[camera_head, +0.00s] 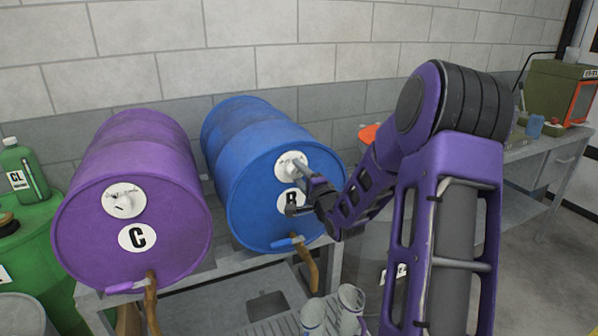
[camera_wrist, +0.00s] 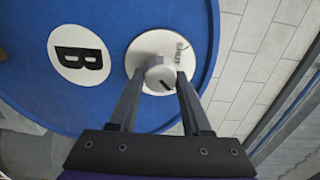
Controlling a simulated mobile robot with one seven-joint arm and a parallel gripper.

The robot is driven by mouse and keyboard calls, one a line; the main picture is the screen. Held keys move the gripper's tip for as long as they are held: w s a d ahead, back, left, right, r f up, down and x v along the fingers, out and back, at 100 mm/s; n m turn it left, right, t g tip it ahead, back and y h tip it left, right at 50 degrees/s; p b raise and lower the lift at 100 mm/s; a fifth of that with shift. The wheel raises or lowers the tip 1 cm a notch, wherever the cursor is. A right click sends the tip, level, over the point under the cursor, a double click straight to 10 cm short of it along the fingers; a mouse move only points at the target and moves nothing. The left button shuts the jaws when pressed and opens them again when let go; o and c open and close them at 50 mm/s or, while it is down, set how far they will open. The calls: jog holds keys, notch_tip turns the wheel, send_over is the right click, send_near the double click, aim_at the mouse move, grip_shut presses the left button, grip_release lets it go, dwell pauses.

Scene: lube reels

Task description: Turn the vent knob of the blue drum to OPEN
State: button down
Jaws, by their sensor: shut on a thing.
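The blue drum (camera_head: 262,130) lies on its side on a rack, its round front bearing a "B" label. Its vent knob (camera_wrist: 160,72) is a pale grey cylinder on a white dial plate (camera_wrist: 143,50), with a dark mark on its rim. Lettering on the plate, seen sideways in the wrist view, seems to read SHUT. The knob's setting cannot be told for sure. My gripper (camera_wrist: 159,80) is shut on the knob, one finger on each side. In the head view, my gripper (camera_head: 303,170) partly hides the knob and plate.
A purple drum (camera_head: 135,165) labelled "C" lies to the left, with its own vent plate. A blue tap handle (camera_head: 287,243) sits below my gripper. Cups (camera_head: 350,297) stand under the drums. A workbench (camera_head: 530,150) stands at the right, and a block wall is behind.

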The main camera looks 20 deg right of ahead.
dwell(0.3)
jog(key=shift+c, duration=1.8)
grip_release()
